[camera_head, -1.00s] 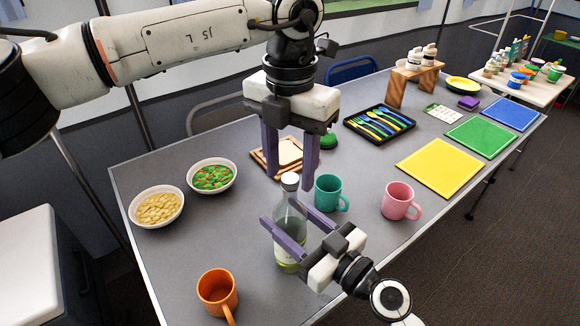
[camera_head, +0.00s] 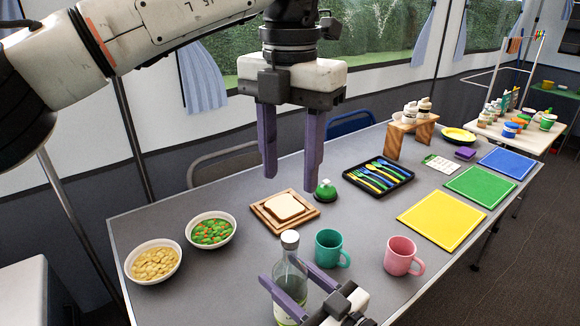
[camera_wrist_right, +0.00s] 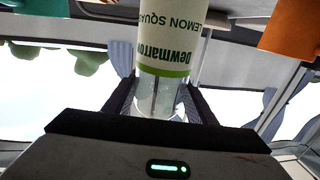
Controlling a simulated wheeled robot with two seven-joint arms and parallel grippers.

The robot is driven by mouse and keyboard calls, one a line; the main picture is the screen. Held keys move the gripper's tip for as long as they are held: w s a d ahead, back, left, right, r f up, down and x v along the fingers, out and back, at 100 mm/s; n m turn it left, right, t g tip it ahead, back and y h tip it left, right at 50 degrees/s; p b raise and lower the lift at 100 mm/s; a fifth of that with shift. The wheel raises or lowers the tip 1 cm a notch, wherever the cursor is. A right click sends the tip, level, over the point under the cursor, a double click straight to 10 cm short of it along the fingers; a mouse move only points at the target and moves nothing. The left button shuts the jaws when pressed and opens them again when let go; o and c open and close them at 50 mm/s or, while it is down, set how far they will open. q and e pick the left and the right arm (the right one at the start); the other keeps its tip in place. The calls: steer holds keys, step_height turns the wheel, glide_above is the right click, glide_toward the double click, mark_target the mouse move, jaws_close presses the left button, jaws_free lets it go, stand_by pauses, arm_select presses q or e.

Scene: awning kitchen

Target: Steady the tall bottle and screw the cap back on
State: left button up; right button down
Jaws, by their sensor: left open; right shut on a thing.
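The tall bottle (camera_head: 288,274) stands upright near the front of the grey table, with clear glass and a greenish lower part. A pale cap (camera_head: 290,239) sits on its neck; how tight it is cannot be told. My right gripper (camera_head: 302,290) is shut on the bottle's body from the front right. In the right wrist view the bottle's "Lemon Squash" label (camera_wrist_right: 168,30) appears upside down, with the glass between the fingers (camera_wrist_right: 160,98). My left gripper (camera_head: 292,184) is open and empty, pointing down above the cap and clear of it.
A teal mug (camera_head: 329,247) and a pink mug (camera_head: 400,255) stand close right of the bottle. A bread board (camera_head: 268,219), a green-topped item (camera_head: 325,191) and two bowls (camera_head: 153,262) (camera_head: 211,230) lie behind and left.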

mark_target(302, 290)
steer(key=c, duration=0.7)
jaws_free()
steer(key=b+v, duration=0.1)
steer(key=v, duration=0.3)
steer(key=b+v, duration=0.2)
steer(key=v, duration=0.3)
steer(key=shift+d+f, duration=0.1)
steer(key=shift+f, duration=0.1)
steer(key=shift+s+d+r, duration=0.2)
steer(key=shift+s+d, duration=0.15)
steer(key=shift+s, duration=0.15)
